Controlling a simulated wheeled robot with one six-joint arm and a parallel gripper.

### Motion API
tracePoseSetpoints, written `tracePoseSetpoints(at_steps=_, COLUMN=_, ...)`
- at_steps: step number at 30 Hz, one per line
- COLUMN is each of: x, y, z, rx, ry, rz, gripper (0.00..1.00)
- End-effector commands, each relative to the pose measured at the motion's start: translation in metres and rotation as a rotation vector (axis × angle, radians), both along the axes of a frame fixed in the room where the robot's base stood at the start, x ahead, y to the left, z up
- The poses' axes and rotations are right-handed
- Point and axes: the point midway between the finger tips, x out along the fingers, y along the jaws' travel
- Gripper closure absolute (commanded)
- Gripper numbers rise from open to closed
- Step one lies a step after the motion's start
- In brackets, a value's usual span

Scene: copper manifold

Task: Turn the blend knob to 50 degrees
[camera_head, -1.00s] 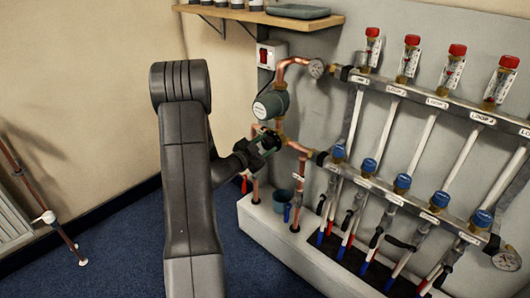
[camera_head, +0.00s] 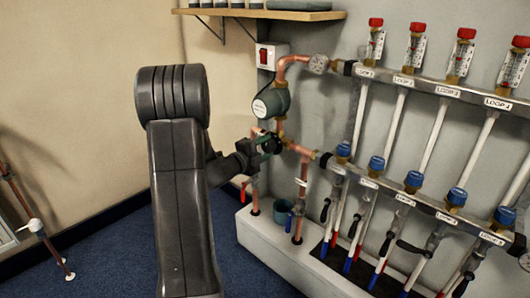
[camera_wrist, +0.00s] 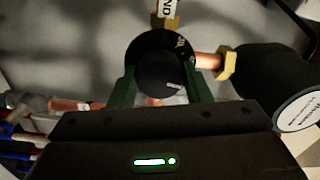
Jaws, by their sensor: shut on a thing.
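The blend knob (camera_wrist: 160,75) is round and black, with a pale pointer line toward its lower right and a dark dial with pale marks around it, in the wrist view. My gripper (camera_wrist: 160,92) has its two green fingers on either side of the knob, shut on it. In the head view my gripper (camera_head: 262,146) is at the copper pipework below the pump, and it mostly hides the knob. The numbers on the dial are too small to read fully.
The dark pump (camera_head: 270,103) sits just above my gripper. Copper pipe (camera_head: 302,172) runs beside it to the manifold with blue caps (camera_head: 376,163). A red-handled valve (camera_head: 244,190) and a teal cup (camera_head: 282,211) are below. A wooden shelf (camera_head: 262,14) is above.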

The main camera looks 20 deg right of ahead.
Motion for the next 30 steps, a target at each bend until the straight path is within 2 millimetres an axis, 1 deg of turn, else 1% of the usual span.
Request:
tracePoseSetpoints(at_steps=6, x=-0.0005, y=0.0, z=-0.0009, rx=0.045, ry=-0.105, rz=0.0, gripper=0.79)
tracePoseSetpoints(at_steps=12, x=-0.0006, y=0.0001, z=-0.0009, rx=0.067, ry=-0.156, rz=-0.001, gripper=0.79)
tracePoseSetpoints(at_steps=28, x=-0.0007, y=0.0, z=-0.0012, rx=0.075, ry=-0.174, rz=-0.002, gripper=0.79)
tracePoseSetpoints(at_steps=29, x=-0.0007, y=0.0, z=-0.0012, rx=0.075, ry=-0.174, rz=-0.002, gripper=0.5)
tracePoseSetpoints(at_steps=30, x=-0.0007, y=0.0, z=-0.0011, rx=0.074, ry=-0.174, rz=-0.001, gripper=0.42)
